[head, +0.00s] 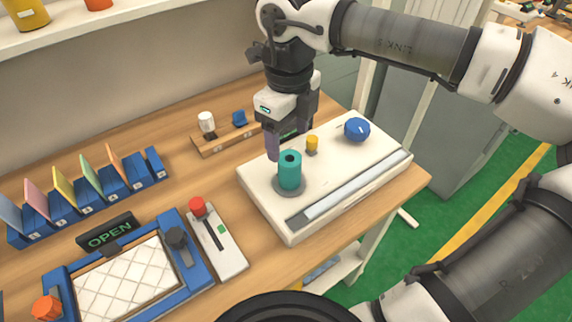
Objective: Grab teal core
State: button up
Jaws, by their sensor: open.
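The teal core (289,175) is an upright cylinder with a dark hole in its top. The far finger is partly hidden by the near parts of the gripper.
A small yellow cylinder (312,145) and a blue knob (357,129) are on the same platform, right of the core. A red-knobbed lever box (218,243) and a blue-framed tray (190,283) lie left. A wooden rack (215,146) stands behind. The platform's front has a grey strip (350,190).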

aim_at(288, 154)
notch_tip(288, 154, down, 5)
jog(key=shift+f+p, duration=0.2)
jog(key=shift+p, duration=0.15)
jog(key=shift+w+d+f+p, duration=0.15)
jog(key=shift+f+p, duration=0.4)
jog(key=shift+f, duration=0.85)
jog(key=shift+w+f+p, duration=0.2)
jog(key=shift+f+p, duration=0.35)
jog(key=shift+f, duration=0.8)
jog(key=c, duration=1.1)
jog(key=shift+o, duration=0.2)
jog(key=shift+r, duration=0.1)
